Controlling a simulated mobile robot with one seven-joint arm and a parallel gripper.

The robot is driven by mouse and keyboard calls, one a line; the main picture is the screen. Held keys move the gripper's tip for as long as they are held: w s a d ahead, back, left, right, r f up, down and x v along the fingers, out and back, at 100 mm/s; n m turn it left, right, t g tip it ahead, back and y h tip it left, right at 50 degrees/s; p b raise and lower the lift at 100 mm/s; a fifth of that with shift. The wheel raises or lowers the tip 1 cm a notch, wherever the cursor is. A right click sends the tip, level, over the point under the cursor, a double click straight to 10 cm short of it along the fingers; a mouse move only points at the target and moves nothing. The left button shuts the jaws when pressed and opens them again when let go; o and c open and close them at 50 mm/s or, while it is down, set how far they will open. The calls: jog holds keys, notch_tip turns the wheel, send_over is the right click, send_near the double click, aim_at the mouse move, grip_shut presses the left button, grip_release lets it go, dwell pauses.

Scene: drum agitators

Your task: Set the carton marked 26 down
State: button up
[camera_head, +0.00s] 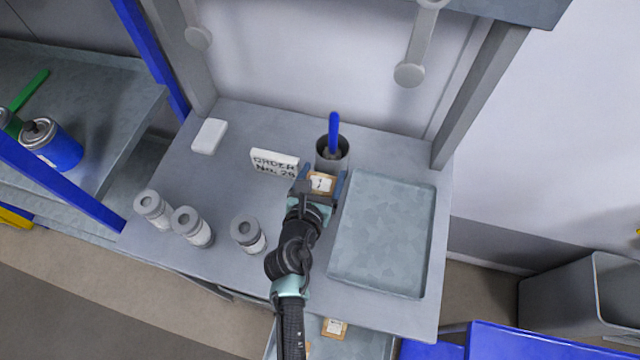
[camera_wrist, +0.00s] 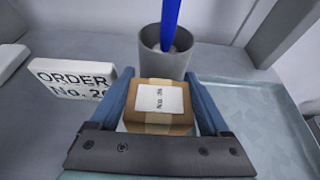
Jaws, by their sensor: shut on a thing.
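My gripper (camera_head: 320,184) is shut on a small brown carton (camera_wrist: 158,118) with a white label, which reads about "No. 26" in the wrist view. Its blue fingers press on the left and right sides of the carton. In the head view the carton (camera_head: 321,182) is just in front of a grey cup and left of the tray. I cannot tell whether its underside touches the table. A white sign (camera_head: 274,162) reading "ORDER No. 26" stands to the left; it also shows in the wrist view (camera_wrist: 72,78).
The grey cup (camera_head: 323,161) holds a blue-handled tool (camera_head: 334,130). A flat, empty grey tray (camera_head: 384,235) lies at right on the grey table (camera_head: 190,175). Several grey-lidded jars (camera_head: 248,234) stand near the front edge. A white block (camera_head: 209,136) lies at back left. Another carton (camera_head: 334,328) is below the front edge.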

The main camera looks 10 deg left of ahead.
aim_at(322, 184)
jog(key=shift+f+b, duration=0.9)
jog(key=shift+f, duration=0.95)
jog(key=shift+f, duration=0.2)
jog(key=o, duration=1.2)
jog(key=shift+r, duration=0.15)
